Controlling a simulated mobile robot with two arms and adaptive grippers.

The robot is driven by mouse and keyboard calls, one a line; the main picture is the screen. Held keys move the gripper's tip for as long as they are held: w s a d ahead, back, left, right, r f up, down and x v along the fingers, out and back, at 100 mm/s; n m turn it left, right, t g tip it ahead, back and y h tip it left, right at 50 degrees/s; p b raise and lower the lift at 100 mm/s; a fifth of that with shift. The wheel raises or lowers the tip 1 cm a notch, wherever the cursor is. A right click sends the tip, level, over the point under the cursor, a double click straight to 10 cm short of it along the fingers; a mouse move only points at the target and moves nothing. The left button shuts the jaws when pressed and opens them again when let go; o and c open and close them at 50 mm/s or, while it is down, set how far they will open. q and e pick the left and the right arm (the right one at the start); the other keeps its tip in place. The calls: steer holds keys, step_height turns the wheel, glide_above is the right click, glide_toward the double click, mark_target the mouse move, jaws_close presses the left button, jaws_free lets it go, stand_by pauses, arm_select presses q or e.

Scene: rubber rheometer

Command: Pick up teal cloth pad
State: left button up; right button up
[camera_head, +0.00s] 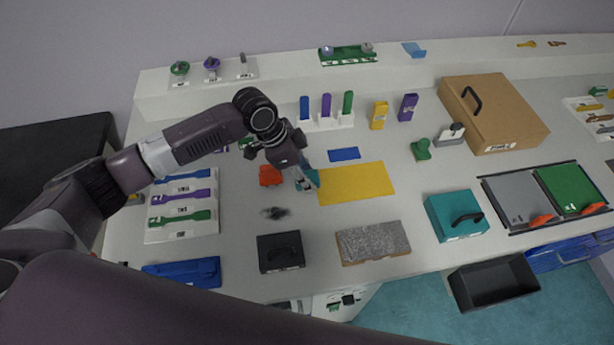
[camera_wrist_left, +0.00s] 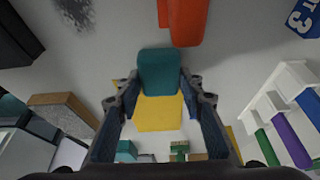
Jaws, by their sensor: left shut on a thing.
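The teal cloth pad (camera_head: 312,176) is at the left edge of the yellow mat (camera_head: 358,183) in the head view. My left gripper (camera_head: 304,184) is shut on it, with the fingers pointing down at the table. In the left wrist view the teal pad (camera_wrist_left: 158,72) sits between the two fingertips (camera_wrist_left: 158,88), one at each side. Its far part sticks out past the tips, close to an orange-red object (camera_wrist_left: 186,22). The gripper partly hides the pad in the head view, and I cannot tell whether it is clear of the table. My right gripper is out of view.
The orange-red object (camera_head: 269,176) lies just left of the gripper. A dark smudge (camera_head: 275,212), a black box (camera_head: 280,252) and a grey slab (camera_head: 372,243) are nearer the front. A rack of coloured bars (camera_head: 328,123) stands behind. A blue strip (camera_head: 344,154) lies behind the mat.

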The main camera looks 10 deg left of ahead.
arm_select(q)
step_height(320, 180, up, 20)
steer(key=b, duration=0.3)
